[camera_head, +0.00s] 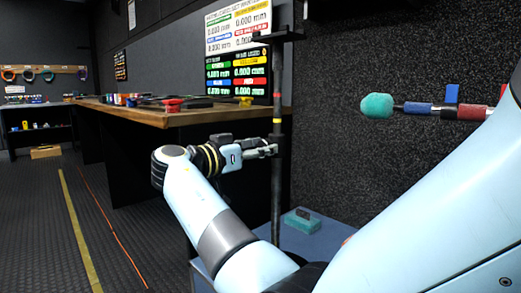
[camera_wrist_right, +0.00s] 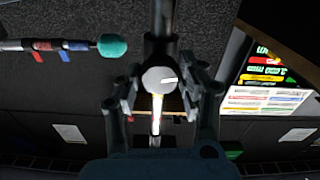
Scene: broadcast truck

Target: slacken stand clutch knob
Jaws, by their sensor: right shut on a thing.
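The stand is a dark upright pole (camera_head: 277,205) with small coloured bands and a flat plate at its top. Its clutch knob is a pale grey round disc with a white mark in the right wrist view (camera_wrist_right: 158,80), against the pole. My right gripper (camera_head: 268,150) reaches the pole from the left at mid height, and its jaws are shut on the knob, one finger on each side. The knob is hardly visible in the head view, hidden by the fingers. My left gripper is in neither view.
A long wooden bench (camera_head: 165,117) with several small items runs behind on the left. A green block (camera_head: 297,222) lies on a blue-grey surface by the pole. A microphone with a turquoise windscreen (camera_head: 377,106) sticks out at right.

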